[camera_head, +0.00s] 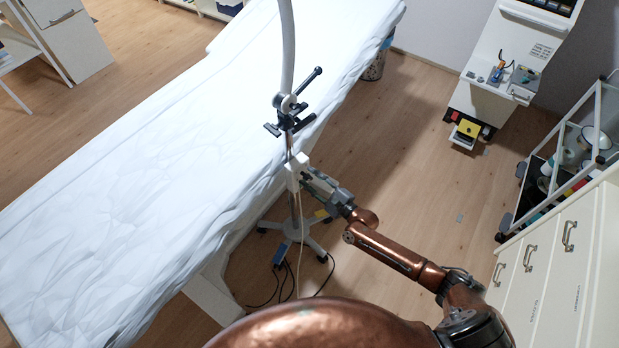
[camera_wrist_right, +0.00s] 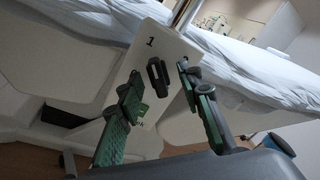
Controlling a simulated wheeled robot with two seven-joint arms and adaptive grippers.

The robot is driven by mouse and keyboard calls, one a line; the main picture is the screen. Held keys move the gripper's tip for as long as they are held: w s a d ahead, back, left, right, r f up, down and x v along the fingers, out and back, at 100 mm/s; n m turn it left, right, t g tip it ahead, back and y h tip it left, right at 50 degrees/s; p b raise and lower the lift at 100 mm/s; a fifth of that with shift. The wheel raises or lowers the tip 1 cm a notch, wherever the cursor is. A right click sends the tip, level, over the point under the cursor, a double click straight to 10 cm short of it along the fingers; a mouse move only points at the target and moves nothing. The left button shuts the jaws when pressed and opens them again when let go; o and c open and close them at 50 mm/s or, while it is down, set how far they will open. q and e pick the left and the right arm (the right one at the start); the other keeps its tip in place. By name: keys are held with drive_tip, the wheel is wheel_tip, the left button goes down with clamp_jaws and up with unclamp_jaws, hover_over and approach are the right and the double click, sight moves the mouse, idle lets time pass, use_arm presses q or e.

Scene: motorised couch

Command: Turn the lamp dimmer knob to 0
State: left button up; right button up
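The lamp dimmer is a white box (camera_head: 296,172) on the lamp's pole, beside the couch. In the right wrist view the box (camera_wrist_right: 172,50) shows a "1" at its upper left. A black elongated knob (camera_wrist_right: 157,74) sits on its face, tilted slightly from upright in that picture. My right gripper (camera_head: 310,180) is at the box in the head view. Its green-padded fingers (camera_wrist_right: 159,80) are spread, one on each side of the knob, with visible gaps. Lettering lower on the box is partly hidden by the left finger. My left gripper is not in view.
The couch (camera_head: 130,150) with a white sheet lies left of the pole. The lamp's wheeled base (camera_head: 297,230) and loose cables (camera_head: 283,280) are below the gripper. A white drawer cabinet (camera_head: 545,270) and a trolley (camera_head: 560,165) stand right. The wooden floor between is mostly clear.

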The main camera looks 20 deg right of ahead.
drive_tip(key=shift+w+a, duration=0.15)
drive_tip(key=shift+w, duration=0.1)
drive_tip(key=shift+c, duration=0.6)
clamp_jaws()
